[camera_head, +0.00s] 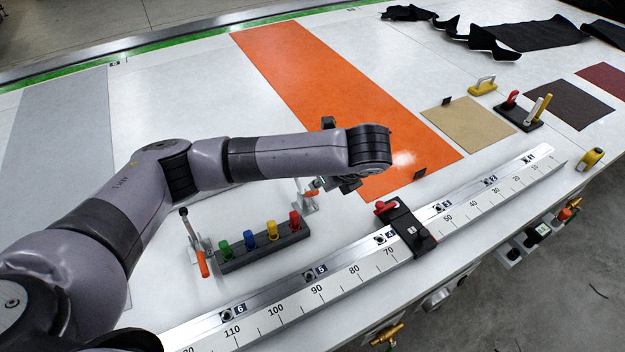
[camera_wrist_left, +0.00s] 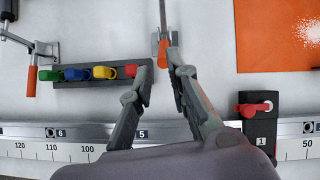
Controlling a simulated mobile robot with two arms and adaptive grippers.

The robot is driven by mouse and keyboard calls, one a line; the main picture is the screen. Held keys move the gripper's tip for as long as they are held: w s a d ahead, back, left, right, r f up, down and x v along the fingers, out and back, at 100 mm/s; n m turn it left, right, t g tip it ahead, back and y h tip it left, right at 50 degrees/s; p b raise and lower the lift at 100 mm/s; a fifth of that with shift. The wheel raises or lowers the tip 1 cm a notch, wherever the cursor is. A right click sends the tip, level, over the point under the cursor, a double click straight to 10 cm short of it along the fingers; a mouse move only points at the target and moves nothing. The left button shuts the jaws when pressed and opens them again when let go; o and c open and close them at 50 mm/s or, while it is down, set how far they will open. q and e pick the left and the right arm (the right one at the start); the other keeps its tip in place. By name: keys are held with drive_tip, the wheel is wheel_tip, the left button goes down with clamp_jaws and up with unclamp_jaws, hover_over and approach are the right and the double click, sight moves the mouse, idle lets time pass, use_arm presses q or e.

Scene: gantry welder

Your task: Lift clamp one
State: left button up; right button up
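A black block marked 1 (camera_head: 408,232) with a red lever sits across the ruled metal rail; it also shows at the right of the left wrist view (camera_wrist_left: 261,118). A toggle clamp with an orange-red handle (camera_wrist_left: 164,48) stands on the table between and just beyond my left fingertips; in the head view this clamp (camera_head: 306,200) is partly hidden by my wrist. My left gripper (camera_wrist_left: 158,62) is open and empty above the table, its left finger close to the red knob. In the head view my left gripper (camera_head: 332,184) is mostly hidden under the wrist. My right gripper is out of view.
A second toggle clamp (camera_head: 197,245) stands left of a dark rack (camera_head: 262,252) with green, blue, yellow and red knobs. The rail (camera_head: 345,278) runs along the table's front edge. An orange sheet (camera_head: 330,90) lies behind. Black cloth (camera_head: 540,35) lies at the back right.

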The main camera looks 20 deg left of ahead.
use_arm(q)
drive_tip(key=w+a+n+g+b, duration=0.1)
drive_tip(key=n, duration=0.4)
drive_tip(key=w+a+r+n+h+b, duration=0.1)
drive_tip(key=a+n, duration=0.1)
drive_tip(key=n, duration=0.3)
drive_tip(key=w+a+n+g+h+b, duration=0.1)
drive_tip(key=a+n, duration=0.1)
drive_tip(key=n, duration=0.3)
drive_tip(key=shift+w+a+r+n+g, duration=0.15)
drive_tip(key=shift+w+a+n+g, duration=0.1)
drive_tip(key=shift+w+n+g, duration=0.1)
clamp_jaws()
drive_tip(key=w+a+r+n+h+b, duration=0.2)
drive_tip(key=a+r+n+h+b, duration=0.3)
drive_tip(key=n, duration=1.5)
drive_tip(key=shift+g, duration=0.45)
drive_tip(key=d+f+p, duration=0.1)
drive_tip(key=f+p, duration=0.1)
drive_tip(key=f, duration=0.1)
drive_tip(key=d+f+p, duration=0.2)
drive_tip(key=f, duration=0.2)
drive_tip(key=s+d+f+p, duration=0.1)
drive_tip(key=f, duration=0.3)
drive_tip(key=shift+d+f+p, duration=0.1)
drive_tip(key=shift+d+p, duration=0.2)
drive_tip(key=shift+p, duration=0.1)
drive_tip(key=shift+d+f, duration=0.1)
drive_tip(key=shift+f, duration=0.05)
drive_tip(key=shift+w, duration=0.1)
